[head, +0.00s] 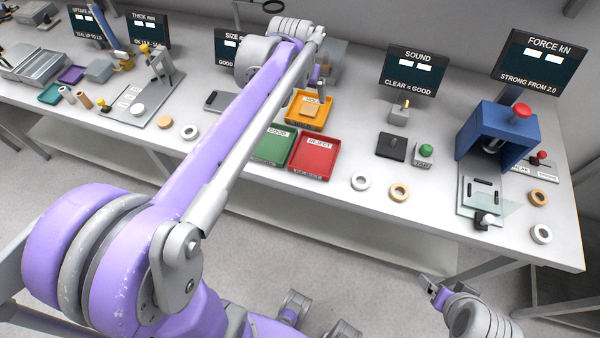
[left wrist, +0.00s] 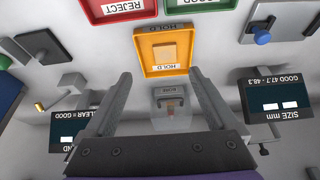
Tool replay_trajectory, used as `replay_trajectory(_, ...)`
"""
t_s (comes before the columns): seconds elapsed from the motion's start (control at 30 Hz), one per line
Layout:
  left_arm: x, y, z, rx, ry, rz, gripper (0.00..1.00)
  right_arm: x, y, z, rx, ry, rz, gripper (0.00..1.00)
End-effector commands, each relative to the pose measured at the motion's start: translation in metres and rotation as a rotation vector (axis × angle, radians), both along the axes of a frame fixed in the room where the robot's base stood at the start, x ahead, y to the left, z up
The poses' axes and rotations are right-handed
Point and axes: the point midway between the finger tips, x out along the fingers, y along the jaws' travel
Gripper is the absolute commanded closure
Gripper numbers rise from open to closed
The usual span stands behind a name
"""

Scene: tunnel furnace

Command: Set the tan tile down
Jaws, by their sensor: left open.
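The tan tile (left wrist: 165,51) lies flat in the orange HOLD tray (left wrist: 146,63), near its middle, in the left wrist view. In the head view the tile (head: 310,108) shows small inside the same tray (head: 296,117). My left gripper (left wrist: 160,74) is open and empty; its two fingers stand apart, with the tray beyond their tips. Nothing is between the fingers, and the tile is apart from them. In the head view my left arm partly hides this gripper. My right gripper (head: 434,289) is low in front of the bench; its jaws are too small to judge.
A green tray (head: 270,158) and a red REJECT tray (head: 315,172) stand in front of the HOLD tray. A small device (left wrist: 169,104) is behind it. The SIZE (left wrist: 276,116) and SOUND (left wrist: 71,130) displays flank my left gripper. A blue press (head: 497,133) stands at right.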

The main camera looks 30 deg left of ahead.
Motion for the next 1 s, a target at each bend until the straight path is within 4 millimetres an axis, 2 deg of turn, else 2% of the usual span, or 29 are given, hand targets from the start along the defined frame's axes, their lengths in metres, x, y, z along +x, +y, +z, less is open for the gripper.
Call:
replay_trajectory(0.17, -0.069, -0.052, -0.018, 0.003, -0.016, -0.071, 0.09, 0.0, 0.0, 0.0, 0.0, 0.0, 0.0, 0.0)
replay_trajectory(0.3, -0.135, -0.089, -0.048, 0.004, -0.032, -0.133, 0.09, 0.0, 0.0, 0.0, 0.0, 0.0, 0.0, 0.0)
replay_trajectory(0.4, -0.175, -0.106, -0.071, 0.005, -0.043, -0.171, 0.09, 0.0, 0.0, 0.0, 0.0, 0.0, 0.0, 0.0)
replay_trajectory(0.5, -0.204, -0.116, -0.091, 0.006, -0.051, -0.198, 0.09, 0.0, 0.0, 0.0, 0.0, 0.0, 0.0, 0.0)
replay_trajectory(0.67, -0.226, -0.123, -0.109, 0.006, -0.058, -0.219, 0.09, 0.0, 0.0, 0.0, 0.0, 0.0, 0.0, 0.0)
replay_trajectory(1.0, -0.227, -0.124, -0.107, 0.006, -0.06, -0.221, 0.09, 0.001, 0.0, 0.003, 0.0, -0.001, 0.0, 0.0)
